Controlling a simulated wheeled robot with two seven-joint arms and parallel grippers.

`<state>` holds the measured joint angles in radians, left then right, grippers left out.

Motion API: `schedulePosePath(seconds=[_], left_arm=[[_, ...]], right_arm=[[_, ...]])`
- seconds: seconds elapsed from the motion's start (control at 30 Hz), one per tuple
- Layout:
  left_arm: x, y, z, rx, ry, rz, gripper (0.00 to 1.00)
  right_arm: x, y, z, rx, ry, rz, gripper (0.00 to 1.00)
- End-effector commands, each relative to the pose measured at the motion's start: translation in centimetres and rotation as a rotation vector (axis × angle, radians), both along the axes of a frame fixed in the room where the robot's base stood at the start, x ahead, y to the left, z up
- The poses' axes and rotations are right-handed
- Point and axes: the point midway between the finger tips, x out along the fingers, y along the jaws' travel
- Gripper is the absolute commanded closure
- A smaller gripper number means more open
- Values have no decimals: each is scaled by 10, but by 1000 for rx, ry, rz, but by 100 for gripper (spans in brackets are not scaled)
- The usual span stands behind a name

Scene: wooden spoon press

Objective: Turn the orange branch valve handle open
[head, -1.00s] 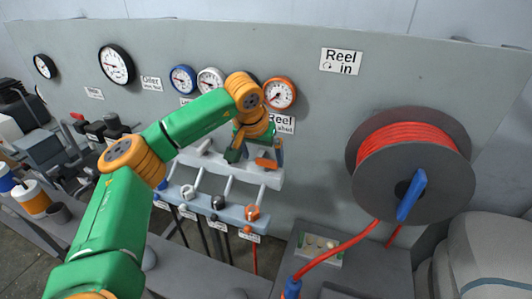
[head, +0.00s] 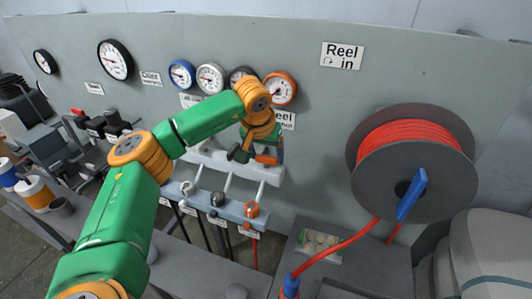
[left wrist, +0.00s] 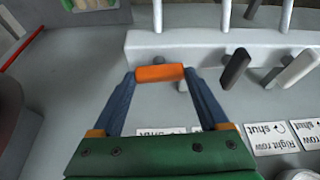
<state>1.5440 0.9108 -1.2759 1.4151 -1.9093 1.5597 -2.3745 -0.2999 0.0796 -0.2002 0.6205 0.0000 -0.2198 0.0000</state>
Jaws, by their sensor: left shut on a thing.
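The orange branch valve handle (left wrist: 160,73) is a short bar in front of the light grey manifold (left wrist: 190,45) in the left wrist view. The blue fingers of my left gripper (left wrist: 161,76) are shut on it, one finger at each end. In the head view, my left gripper (head: 267,150) is at the right end of the manifold (head: 217,165), with the orange handle (head: 266,159) partly hidden by it. My right gripper is in neither view.
A black handle (left wrist: 236,68) and a white handle (left wrist: 298,68) are beside the orange one in the left wrist view. Gauges (head: 281,89) line the panel above. A reel of red hose (head: 412,165) with a blue crank (head: 412,194) stands to the right.

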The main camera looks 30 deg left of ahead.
Motion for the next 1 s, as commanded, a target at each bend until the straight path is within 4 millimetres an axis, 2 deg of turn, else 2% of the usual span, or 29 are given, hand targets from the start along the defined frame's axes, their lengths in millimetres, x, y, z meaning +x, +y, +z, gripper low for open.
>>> schedulePosePath(seconds=[1.0], left_arm=[[5, -4, 4, 3, -4, 906, 78]], right_arm=[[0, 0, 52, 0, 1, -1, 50]])
